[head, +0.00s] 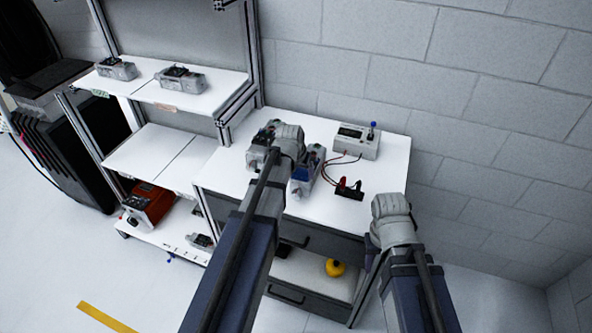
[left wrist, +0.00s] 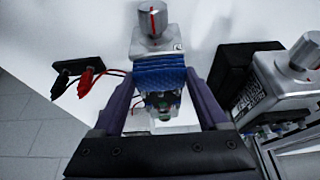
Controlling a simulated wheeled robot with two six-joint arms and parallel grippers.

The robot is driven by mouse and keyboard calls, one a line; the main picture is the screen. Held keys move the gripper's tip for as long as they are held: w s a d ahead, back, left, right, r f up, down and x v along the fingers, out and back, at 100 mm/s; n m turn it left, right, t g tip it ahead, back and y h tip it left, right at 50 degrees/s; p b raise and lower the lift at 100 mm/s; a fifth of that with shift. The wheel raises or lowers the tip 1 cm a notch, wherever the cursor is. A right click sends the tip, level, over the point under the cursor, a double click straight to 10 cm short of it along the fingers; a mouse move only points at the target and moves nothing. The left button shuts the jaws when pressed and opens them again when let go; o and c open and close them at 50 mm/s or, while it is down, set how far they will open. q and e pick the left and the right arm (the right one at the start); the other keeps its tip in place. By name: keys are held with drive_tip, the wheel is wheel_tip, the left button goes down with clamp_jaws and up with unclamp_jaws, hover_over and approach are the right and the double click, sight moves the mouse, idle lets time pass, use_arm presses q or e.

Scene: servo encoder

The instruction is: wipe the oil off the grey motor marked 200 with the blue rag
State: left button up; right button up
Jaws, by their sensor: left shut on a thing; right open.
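A blue rag (left wrist: 158,76) sits between the fingers of my left gripper (left wrist: 160,105), which is shut on it. In the head view the rag (head: 301,174) is against a grey motor (head: 300,188) on the white bench. In the left wrist view that motor's silver end with a red line (left wrist: 152,22) shows just beyond the rag. A second grey motor (left wrist: 280,88) stands beside it, left of it in the head view (head: 257,158). I cannot read a 200 on either, and oil is not discernible. My right gripper (head: 390,205) is open and empty by the bench's right edge.
A tester box (head: 357,142) stands at the back of the bench (head: 390,150). Its leads run to a black block with clips (head: 349,190). Shelves at left hold two motors (head: 180,79) and a red box (head: 148,203). A yellow bottle (head: 335,267) is below the bench top.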

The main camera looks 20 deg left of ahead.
use_arm(q)
drive_tip(key=shift+d, duration=1.1)
drive_tip(key=shift+r, duration=0.1)
wheel_tip(320, 180, up, 6)
drive_tip(key=p, duration=0.6)
wheel_tip(320, 180, up, 3)
drive_tip(key=p, duration=0.3)
